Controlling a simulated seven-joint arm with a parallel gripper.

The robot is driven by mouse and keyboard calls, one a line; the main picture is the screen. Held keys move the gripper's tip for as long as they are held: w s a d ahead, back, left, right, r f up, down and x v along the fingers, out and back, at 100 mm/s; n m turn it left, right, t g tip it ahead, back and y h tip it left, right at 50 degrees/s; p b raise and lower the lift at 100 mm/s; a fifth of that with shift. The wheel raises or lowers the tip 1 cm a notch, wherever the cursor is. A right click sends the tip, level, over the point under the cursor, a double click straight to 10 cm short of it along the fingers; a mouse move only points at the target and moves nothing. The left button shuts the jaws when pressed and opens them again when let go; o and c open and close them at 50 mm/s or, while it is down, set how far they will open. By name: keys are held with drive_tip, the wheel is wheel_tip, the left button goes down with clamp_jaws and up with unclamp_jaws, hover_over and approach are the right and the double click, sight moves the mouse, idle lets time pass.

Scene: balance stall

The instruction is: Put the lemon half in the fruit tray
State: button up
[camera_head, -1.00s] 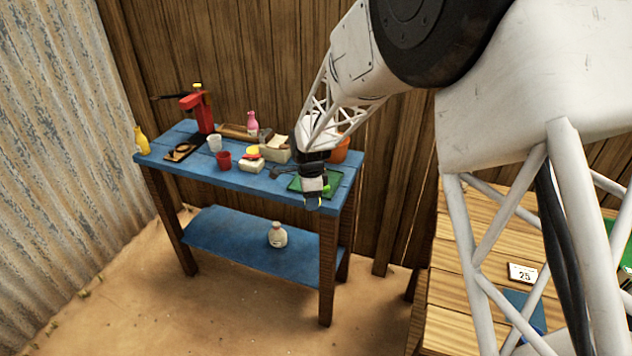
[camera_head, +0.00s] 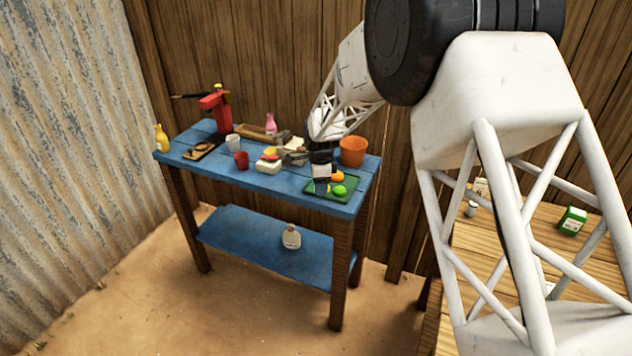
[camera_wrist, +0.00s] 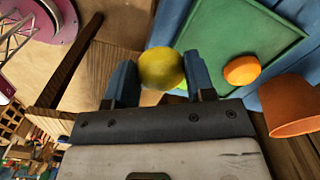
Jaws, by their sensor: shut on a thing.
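The lemon half (camera_wrist: 160,68) is yellow and rounded, held between the two blue fingertips of my gripper (camera_wrist: 160,75) in the wrist view. In the head view my gripper (camera_head: 321,186) points down over the left part of the green fruit tray (camera_head: 312,192), and the lemon half cannot be made out there. The tray (camera_wrist: 218,32) lies on the blue table. An orange fruit (camera_head: 337,176) and a green lime (camera_head: 338,190) lie in it. In the wrist view the orange fruit (camera_wrist: 242,70) is right of the lemon half. The gap between lemon and tray is hard to judge.
An orange pot (camera_head: 352,150) stands right behind the tray. Left of it on the blue table (camera_head: 215,168) are a white block (camera_head: 268,167), a red cup (camera_head: 241,160), a white cup (camera_head: 233,142) and a red press (camera_head: 216,108). A pink bottle (camera_head: 270,124) stands behind.

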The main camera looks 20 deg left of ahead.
drive_tip(key=shift+w+a+f, duration=0.1)
drive_tip(key=shift+w+a, duration=0.6)
drive_tip(key=shift+w, duration=0.25)
drive_tip(key=shift+w+a+f, duration=0.1)
drive_tip(key=shift+w+a, duration=0.55)
drive_tip(key=shift+w, duration=0.3)
drive_tip(key=shift+w+a+f, duration=0.1)
drive_tip(key=shift+w+a, duration=0.6)
drive_tip(key=shift+w, duration=0.25)
drive_tip(key=shift+f, duration=0.1)
drive_tip(key=shift+f, duration=1.65)
drive_tip(key=shift+f, duration=0.15)
drive_tip(key=o, duration=0.9)
wheel_tip(320, 180, up, 12)
